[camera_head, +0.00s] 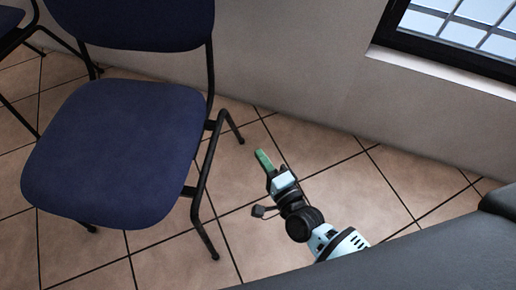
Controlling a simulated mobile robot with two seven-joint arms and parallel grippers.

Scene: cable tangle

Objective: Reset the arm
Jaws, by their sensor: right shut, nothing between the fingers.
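My right gripper (264,160) shows in the head view, right of the middle, with its arm coming in from the lower right. Its greenish fingers are shut together with nothing between them. It points up and left above the tiled floor, a little right of the blue chair's front leg. My left gripper is not in view.
A blue chair (120,150) with a black metal frame stands on the left, its legs close to my right gripper. Part of another chair (10,22) shows at the far left. A dark surface (430,255) fills the lower right. A wall (290,60) with a window (455,30) stands behind. Tiled floor (375,195) is clear at right.

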